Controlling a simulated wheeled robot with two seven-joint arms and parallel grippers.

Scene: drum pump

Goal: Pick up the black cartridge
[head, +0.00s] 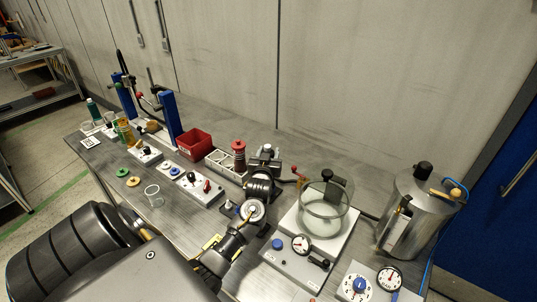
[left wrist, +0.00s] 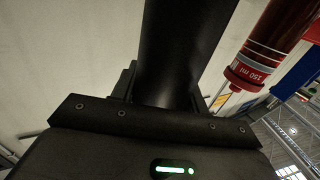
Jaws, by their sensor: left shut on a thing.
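My left gripper (head: 267,157) is above the table, just right of the white cartridge rack (head: 222,165). It is shut on the black cartridge (left wrist: 188,45), which shows in the left wrist view as a wide dark cylinder rising from the jaws. My right gripper is not in view.
A red cartridge (head: 238,152) stands in the rack, close left of the gripper; its "150 ml" label shows in the left wrist view (left wrist: 254,72). A red bin (head: 193,143) is further left. A glass dome (head: 325,212) and metal drum (head: 411,222) stand right.

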